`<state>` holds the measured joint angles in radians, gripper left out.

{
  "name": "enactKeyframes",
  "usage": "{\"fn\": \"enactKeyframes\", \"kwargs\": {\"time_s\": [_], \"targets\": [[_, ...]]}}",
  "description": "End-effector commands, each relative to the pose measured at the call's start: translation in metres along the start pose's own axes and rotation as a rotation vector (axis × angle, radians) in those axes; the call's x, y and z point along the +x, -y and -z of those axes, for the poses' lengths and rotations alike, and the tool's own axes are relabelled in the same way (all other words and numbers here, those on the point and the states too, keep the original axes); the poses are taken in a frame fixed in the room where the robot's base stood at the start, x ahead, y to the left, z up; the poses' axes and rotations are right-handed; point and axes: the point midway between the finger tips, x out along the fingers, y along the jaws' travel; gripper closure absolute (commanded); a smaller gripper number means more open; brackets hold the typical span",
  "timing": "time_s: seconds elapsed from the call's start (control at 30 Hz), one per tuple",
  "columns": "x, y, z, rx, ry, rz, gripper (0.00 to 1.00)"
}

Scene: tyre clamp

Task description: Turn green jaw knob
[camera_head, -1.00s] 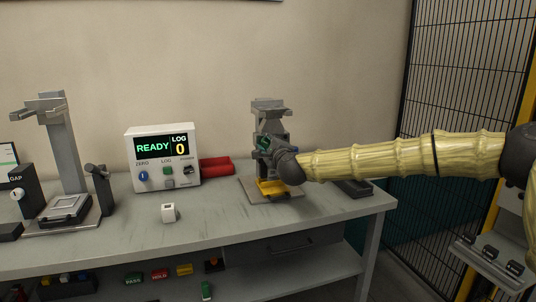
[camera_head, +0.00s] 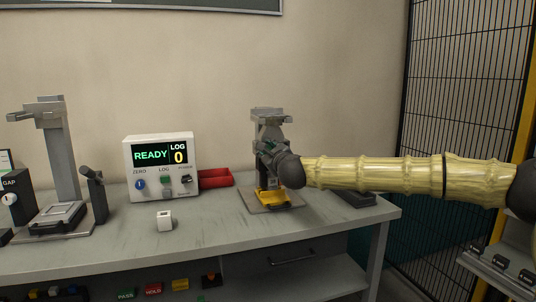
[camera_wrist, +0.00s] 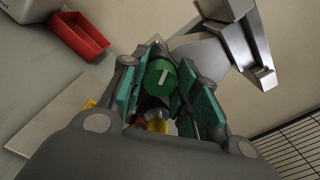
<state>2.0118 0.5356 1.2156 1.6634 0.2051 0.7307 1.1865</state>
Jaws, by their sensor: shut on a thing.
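The green jaw knob (camera_wrist: 161,78) shows in the wrist view as a round green cap with a white line mark. My gripper (camera_wrist: 165,88) is shut on it, with a teal-padded finger on each side. In the head view my gripper (camera_head: 268,152) is at the clamp stand (camera_head: 271,116), and it hides the knob there. The stand's grey upper part also shows in the wrist view (camera_wrist: 236,40). A yellow part (camera_head: 274,197) sits low on the stand, above its base plate (camera_head: 254,203).
A white display box (camera_head: 162,165) reading READY and LOG 0 stands left of the clamp. A red tray (camera_head: 215,179) lies between them. A small white block (camera_head: 165,220) is near the bench's front edge. Another grey stand (camera_head: 60,150) is at the far left.

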Motion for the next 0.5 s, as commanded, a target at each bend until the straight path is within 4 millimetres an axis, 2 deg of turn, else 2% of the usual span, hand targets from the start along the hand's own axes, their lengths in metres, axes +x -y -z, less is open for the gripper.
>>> {"fn": "enactKeyframes", "kwargs": {"time_s": [0.43, 0.47, 0.5], "targets": [[-0.0001, -0.0008, 0.0001, 0.003, 0.0, -0.001, 0.93], [-0.0001, -0.0007, 0.0001, 0.003, 0.0, -0.001, 0.66], [-0.0001, -0.0007, 0.0001, 0.003, 0.0, -0.001, 0.58]]}}
